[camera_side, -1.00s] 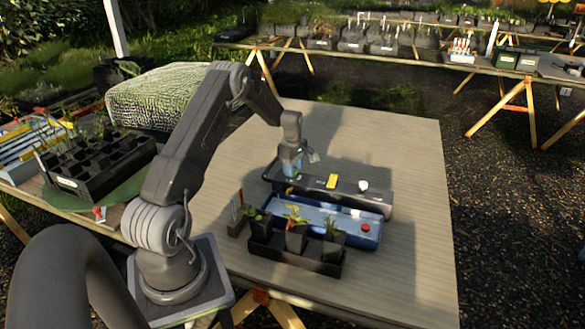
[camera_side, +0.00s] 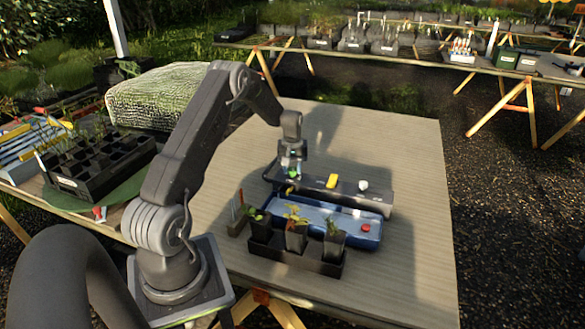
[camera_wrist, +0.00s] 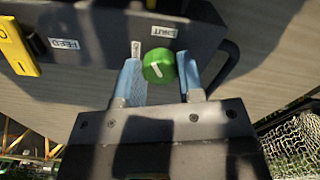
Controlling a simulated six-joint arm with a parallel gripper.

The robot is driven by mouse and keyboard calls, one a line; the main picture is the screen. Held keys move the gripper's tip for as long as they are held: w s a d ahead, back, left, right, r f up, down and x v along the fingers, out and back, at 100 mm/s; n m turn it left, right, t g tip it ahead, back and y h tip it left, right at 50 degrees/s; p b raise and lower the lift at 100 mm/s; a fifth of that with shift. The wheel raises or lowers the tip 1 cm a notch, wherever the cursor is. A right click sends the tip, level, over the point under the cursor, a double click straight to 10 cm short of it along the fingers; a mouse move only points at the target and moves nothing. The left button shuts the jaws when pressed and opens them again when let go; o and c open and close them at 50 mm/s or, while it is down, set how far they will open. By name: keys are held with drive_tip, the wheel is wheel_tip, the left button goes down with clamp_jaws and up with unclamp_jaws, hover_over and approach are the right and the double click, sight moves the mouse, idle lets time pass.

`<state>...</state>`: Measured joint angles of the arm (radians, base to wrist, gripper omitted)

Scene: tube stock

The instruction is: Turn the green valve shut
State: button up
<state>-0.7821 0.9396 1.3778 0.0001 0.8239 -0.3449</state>
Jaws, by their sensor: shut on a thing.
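The green valve (camera_wrist: 158,66) is a round knob with a white pointer line, on a dark grey panel box (camera_wrist: 100,35). In the side view my gripper (camera_side: 291,168) is at the left end of the box, with the valve (camera_side: 293,174) partly hidden by the fingers.
A yellow handle (camera_side: 332,181) and a white knob (camera_side: 362,185) sit farther along the box. A blue tray (camera_side: 374,240) with a red round piece (camera_side: 366,228) lies in front, then a black tray (camera_side: 325,268) of potted seedlings. The table's right side is clear.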

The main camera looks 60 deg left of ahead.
sight(292, 169)
drive_tip(key=m, duration=0.6)
idle(0.7)
drive_tip(key=o, duration=0.9)
drive_tip(key=shift+r, duration=0.15)
wheel_tip(292, 169, up, 14)
drive_tip(key=shift+f, duration=0.15)
